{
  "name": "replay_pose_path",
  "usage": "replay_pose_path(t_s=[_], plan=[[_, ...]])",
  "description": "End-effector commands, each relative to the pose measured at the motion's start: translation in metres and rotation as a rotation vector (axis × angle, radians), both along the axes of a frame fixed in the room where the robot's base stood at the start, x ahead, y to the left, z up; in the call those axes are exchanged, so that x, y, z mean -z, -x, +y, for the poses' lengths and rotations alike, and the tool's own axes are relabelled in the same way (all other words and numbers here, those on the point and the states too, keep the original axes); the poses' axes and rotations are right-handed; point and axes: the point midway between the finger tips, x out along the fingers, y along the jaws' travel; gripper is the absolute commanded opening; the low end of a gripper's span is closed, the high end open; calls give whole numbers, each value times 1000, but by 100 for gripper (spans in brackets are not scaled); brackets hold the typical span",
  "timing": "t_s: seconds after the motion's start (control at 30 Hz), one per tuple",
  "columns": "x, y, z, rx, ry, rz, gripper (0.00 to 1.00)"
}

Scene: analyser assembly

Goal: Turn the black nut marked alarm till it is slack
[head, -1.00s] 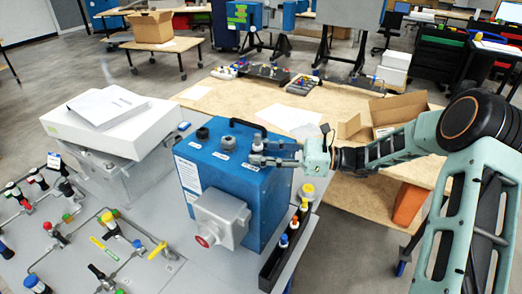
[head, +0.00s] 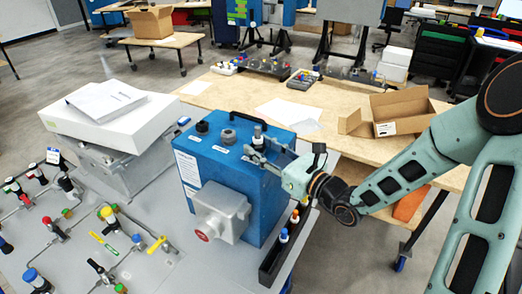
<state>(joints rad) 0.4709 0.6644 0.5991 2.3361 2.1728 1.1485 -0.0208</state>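The blue analyser box (head: 262,205) stands on the grey bench with a row of fittings on its top. A black nut (head: 202,127) is at the left and a grey fitting (head: 229,136) in the middle. A third, dark-topped fitting (head: 258,132) is at the right. Small white labels lie by them, too small to read, so I cannot tell which says alarm. My gripper (head: 257,150) is at the right fitting, its fingers beside or around the lower part. The fingers hide that part, and whether they press on it is unclear.
A black handle (head: 250,124) rises behind the fittings. A grey housing with a red part (head: 218,212) juts from the box's front. A black rack (head: 275,258) with bottles stands at the right. A white case (head: 108,120) is at the left. An open carton (head: 400,112) lies on the wooden table behind.

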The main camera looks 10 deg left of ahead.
Motion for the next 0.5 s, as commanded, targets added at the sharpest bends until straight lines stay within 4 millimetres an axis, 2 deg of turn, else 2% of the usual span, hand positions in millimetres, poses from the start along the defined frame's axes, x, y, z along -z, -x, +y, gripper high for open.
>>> replay_pose_path(t_s=[0.2, 0.5], plan=[[0, 1, 1, 93, -3, 0, 36], [0, 1, 0, 111, -1, 0, 36]])
